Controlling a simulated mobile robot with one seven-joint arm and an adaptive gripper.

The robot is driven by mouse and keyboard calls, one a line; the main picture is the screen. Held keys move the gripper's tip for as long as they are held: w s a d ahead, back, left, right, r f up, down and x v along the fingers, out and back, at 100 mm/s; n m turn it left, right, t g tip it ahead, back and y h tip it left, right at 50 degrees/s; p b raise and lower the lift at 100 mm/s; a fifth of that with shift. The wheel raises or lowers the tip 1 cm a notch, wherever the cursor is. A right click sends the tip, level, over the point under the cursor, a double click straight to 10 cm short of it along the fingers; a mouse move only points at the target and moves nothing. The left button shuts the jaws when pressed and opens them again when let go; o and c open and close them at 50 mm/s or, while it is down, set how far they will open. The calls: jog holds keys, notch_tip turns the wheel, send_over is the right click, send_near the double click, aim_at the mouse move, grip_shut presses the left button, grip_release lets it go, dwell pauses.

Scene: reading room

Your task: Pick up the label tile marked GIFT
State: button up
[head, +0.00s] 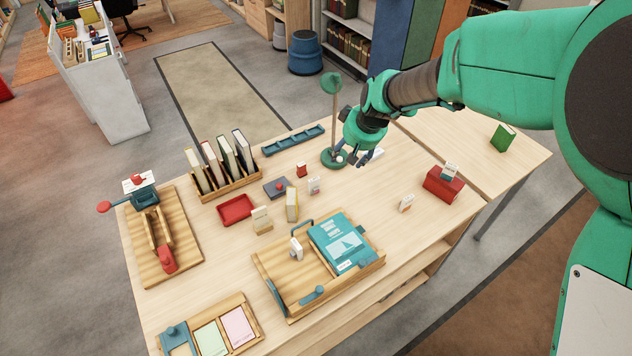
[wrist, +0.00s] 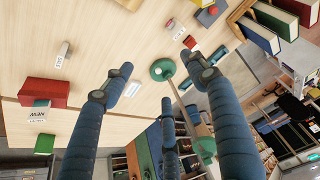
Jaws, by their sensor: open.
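My gripper (head: 365,155) is open and empty above the back right of the table, beside the green lamp. Its spread blue fingers show in the wrist view (wrist: 160,78). Several small white label tiles stand about. One tile (head: 406,203) stands alone on the right of the table; it also shows in the wrist view (wrist: 62,56), its dark letters too small to read surely. Another tile (head: 449,170), reading NEW in the wrist view (wrist: 38,113), is on a red block. A third tile (head: 314,186) has reddish marking. I cannot tell which is marked GIFT.
The green lamp (head: 335,120) stands close to my gripper. A wooden tray (head: 285,270) with a teal book (head: 345,245) is at the front. A book rack (head: 228,185), a red tray (head: 236,210) and a green block (head: 503,137) are also there. The right tabletop is mostly clear.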

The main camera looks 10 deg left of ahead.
jog(key=n, duration=0.1)
send_near(315, 181)
jog(key=r, duration=0.1)
jog(key=shift+s+d+r+g, duration=0.2)
jog(key=shift+s+d+g, duration=0.05)
jog(key=shift+d+g, duration=0.05)
jog(key=shift+b+x, duration=0.7)
jog(key=shift+x, duration=3.55)
jog(key=shift+w, duration=0.1)
jog(key=shift+b+x, duration=0.55)
jog(key=shift+x, duration=2)
jog(key=shift+w+a, duration=0.1)
jog(key=shift+w, duration=0.05)
jog(key=c, duration=1.3)
